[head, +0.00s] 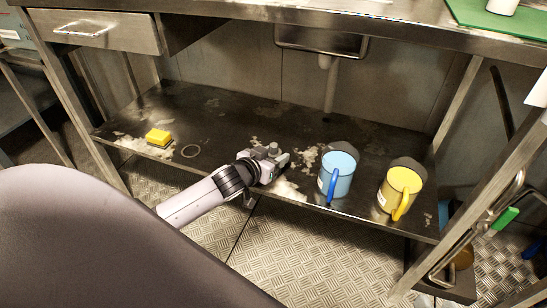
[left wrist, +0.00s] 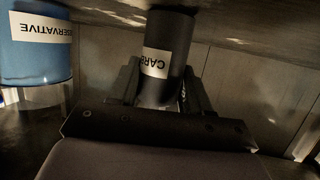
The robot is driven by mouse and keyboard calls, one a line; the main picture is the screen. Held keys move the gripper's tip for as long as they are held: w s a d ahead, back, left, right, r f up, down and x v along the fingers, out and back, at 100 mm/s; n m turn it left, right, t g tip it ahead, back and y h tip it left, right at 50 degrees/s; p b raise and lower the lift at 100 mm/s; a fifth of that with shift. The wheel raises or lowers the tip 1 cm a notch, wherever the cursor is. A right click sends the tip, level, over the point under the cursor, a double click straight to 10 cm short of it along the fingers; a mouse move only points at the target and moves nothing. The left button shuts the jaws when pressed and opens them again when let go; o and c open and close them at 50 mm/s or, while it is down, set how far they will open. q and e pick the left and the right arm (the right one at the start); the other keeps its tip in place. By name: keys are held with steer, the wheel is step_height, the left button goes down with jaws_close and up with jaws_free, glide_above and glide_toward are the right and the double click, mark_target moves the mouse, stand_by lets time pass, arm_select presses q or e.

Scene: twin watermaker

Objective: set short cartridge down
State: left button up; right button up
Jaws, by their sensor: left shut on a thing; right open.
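My left gripper (head: 272,164) is low over the front part of the lower shelf (head: 225,115), left of the blue jug. It is shut on a dark grey cylindrical cartridge (left wrist: 167,60), whose pale label shows letters starting "CAR". In the head view only a small grey part of the cartridge (head: 273,148) shows at the fingers. Its far end is close to the shelf surface in the left wrist view; I cannot tell whether they touch. My right gripper is not in view.
A blue jug (head: 338,172) and a yellow jug (head: 401,187) stand right of the gripper. The blue jug also shows in the left wrist view (left wrist: 35,58). A yellow sponge (head: 158,136) lies at the shelf's left. The back middle of the shelf is clear. The worktop (head: 300,14) hangs above.

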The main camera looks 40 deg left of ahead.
arm_select(q)
steer(key=shift+f, duration=0.1)
steer(key=o, duration=1.2)
steer(key=shift+c, duration=0.2)
